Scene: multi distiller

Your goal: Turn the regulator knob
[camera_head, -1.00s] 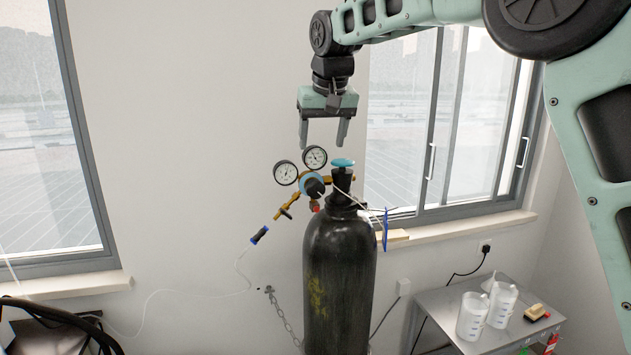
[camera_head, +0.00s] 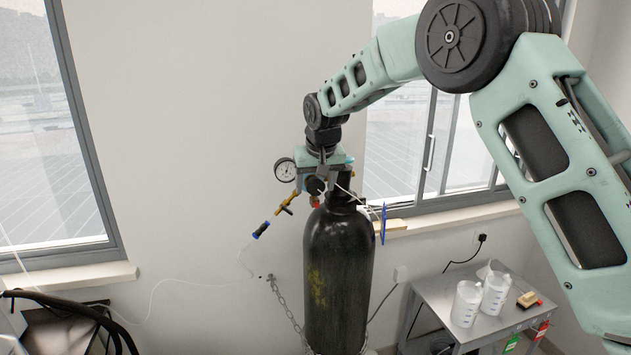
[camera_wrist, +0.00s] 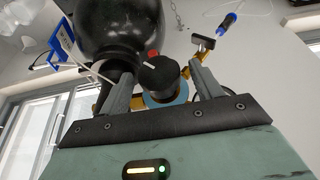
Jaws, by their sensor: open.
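The regulator knob is the black round knob with a white pointer mark (camera_wrist: 158,76) in the wrist view. It sits in front of a blue ring (camera_wrist: 166,98) between my two open fingers, with a gap showing on each side. In the head view the knob (camera_head: 315,186) is a dark disc at the regulator. My gripper (camera_wrist: 164,86) is open and has come down over the regulator. In the head view my gripper (camera_head: 322,170) covers one gauge and the valve top. The black gas cylinder (camera_head: 338,265) stands upright below it.
A pressure gauge (camera_head: 285,170) is just left of my gripper. A chain (camera_head: 283,302) hangs at the cylinder. A metal table (camera_head: 440,290) with white beakers (camera_head: 466,303) stands at right. Windows flank the wall.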

